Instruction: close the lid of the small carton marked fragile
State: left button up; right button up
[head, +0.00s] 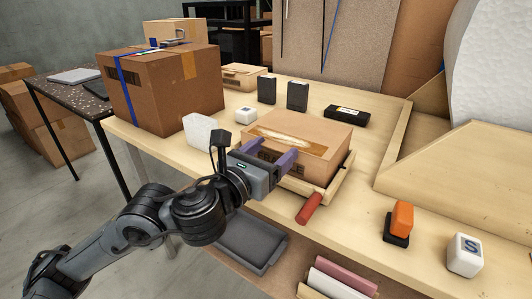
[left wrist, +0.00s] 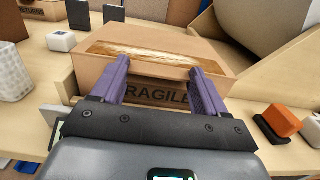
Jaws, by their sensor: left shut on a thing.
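The small carton (head: 318,152) stands in a low wooden tray (head: 338,186) on the table. Its front reads FRAGILE in the left wrist view (left wrist: 158,94). Its top looks flat, with a torn-looking brown tape strip (left wrist: 150,53) across it; I cannot make out a raised flap. My left gripper (head: 268,152) is at the front of the carton, its purple fingers set wide apart and shut on the carton near its front top edge. The fingers cover parts of the front face. My right gripper is not in view.
A red cylinder (head: 309,208) lies just in front of the tray. An orange-and-black block (head: 401,219) and a white S cube (head: 465,255) are at the right. A large carton (head: 165,92) and a white textured block (head: 200,130) stand left. Black boxes (head: 297,95) stand behind.

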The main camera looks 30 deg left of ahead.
pick_arm(q)
jog(key=shift+w+f, duration=0.2)
jog(key=shift+f, duration=0.55)
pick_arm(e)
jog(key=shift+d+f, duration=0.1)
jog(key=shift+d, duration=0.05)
pick_arm(q)
jog(key=o, duration=1.5)
jog(key=shift+s+r, duration=0.1)
jog(key=shift+r, duration=0.2)
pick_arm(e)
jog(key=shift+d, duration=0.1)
